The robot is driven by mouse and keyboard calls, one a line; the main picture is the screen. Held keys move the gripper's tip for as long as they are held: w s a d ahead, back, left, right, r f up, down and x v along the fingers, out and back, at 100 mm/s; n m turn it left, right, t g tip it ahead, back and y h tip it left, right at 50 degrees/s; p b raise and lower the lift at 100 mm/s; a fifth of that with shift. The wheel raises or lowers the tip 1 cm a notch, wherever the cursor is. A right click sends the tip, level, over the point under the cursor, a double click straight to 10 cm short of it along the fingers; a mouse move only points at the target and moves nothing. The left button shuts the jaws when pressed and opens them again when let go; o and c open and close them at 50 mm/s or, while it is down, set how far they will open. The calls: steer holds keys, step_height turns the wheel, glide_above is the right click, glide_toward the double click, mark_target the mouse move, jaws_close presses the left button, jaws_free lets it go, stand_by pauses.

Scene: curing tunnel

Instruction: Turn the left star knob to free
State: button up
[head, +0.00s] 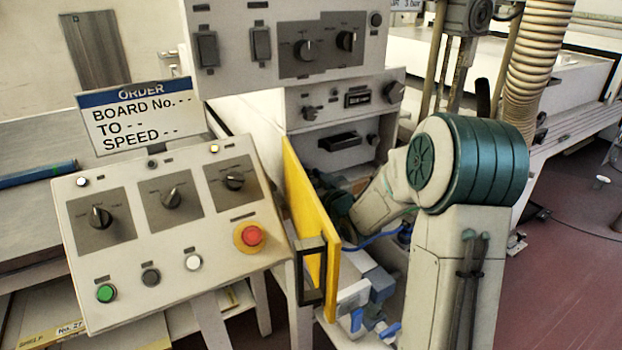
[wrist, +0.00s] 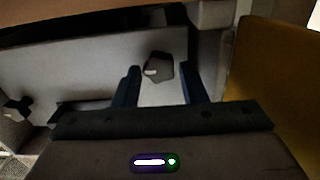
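In the wrist view a dark, many-sided star knob (wrist: 158,68) with a pale mark sits on a light grey panel. My gripper (wrist: 158,80) is open, with one dark finger on each side of the knob and a visible gap to each. I cannot tell how deep the fingers reach. In the head view my gripper (head: 334,192) is mostly hidden behind the yellow door and my arm. I cannot pick out that knob there. A second dark knob (wrist: 16,108) shows at the left of the wrist view.
The open yellow door (head: 312,222) stands close left of my gripper; it fills the right of the wrist view (wrist: 268,85). A grey front with a drawer handle (head: 340,142) and knobs is behind. A sloped console (head: 130,252) with rotary switches and a red button stands left.

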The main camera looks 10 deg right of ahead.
steer(key=c, duration=0.5)
steer(key=shift+c, duration=0.2)
steer(key=shift+f+b, duration=0.1)
steer(key=shift+b, duration=0.3)
steer(key=n+b, duration=0.1)
steer(key=b, duration=0.2)
steer(key=n+b, duration=0.2)
steer(key=b, duration=0.1)
steer(key=shift+a+f, duration=0.1)
steer(key=shift+f, duration=0.2)
steer(key=n+b, duration=1.4)
steer(key=b, duration=0.3)
steer(key=shift+s+a+n, duration=0.1)
steer(key=shift+n, duration=0.3)
steer(key=shift+r, duration=0.1)
